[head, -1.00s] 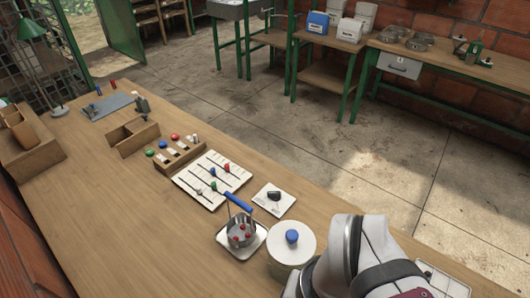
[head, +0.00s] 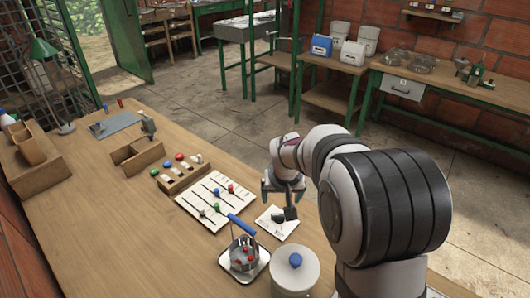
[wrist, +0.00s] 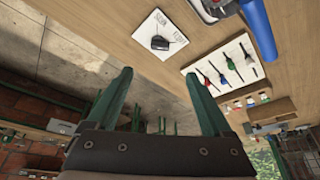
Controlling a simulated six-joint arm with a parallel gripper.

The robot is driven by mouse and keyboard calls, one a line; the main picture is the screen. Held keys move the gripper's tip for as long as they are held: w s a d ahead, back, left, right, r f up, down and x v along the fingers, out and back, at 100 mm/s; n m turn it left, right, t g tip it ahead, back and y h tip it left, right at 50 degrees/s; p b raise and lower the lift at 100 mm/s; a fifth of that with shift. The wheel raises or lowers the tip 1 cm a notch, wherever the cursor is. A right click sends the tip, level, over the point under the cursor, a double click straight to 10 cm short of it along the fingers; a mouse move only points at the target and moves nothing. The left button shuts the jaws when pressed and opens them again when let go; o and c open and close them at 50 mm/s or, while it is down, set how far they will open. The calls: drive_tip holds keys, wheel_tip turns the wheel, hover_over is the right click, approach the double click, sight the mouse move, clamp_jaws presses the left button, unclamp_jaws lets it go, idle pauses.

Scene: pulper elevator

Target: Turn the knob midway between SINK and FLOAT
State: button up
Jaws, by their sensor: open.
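The dark knob (wrist: 160,43) sits on a small white plate (wrist: 145,36) with SINK and FLOAT lettering, lying on the wooden bench. In the head view the knob (head: 290,213) shows just below my gripper (head: 284,188), with part of the plate (head: 270,222) visible beside it. In the wrist view my gripper (wrist: 160,85) has its two green fingers spread wide and nothing between them. The knob is beyond the fingertips, apart from them. The exact angle of the knob's pointer is hard to read.
A slider board (head: 212,200) with coloured knobs lies left of the plate. A tray with a blue-handled pot (head: 243,255) and a lidded white pot (head: 295,272) stand nearer. A wooden button box (head: 181,173) is behind.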

sight(278, 215)
drive_tip(key=x, duration=1.6)
drive_tip(key=shift+w, duration=0.2)
clamp_jaws()
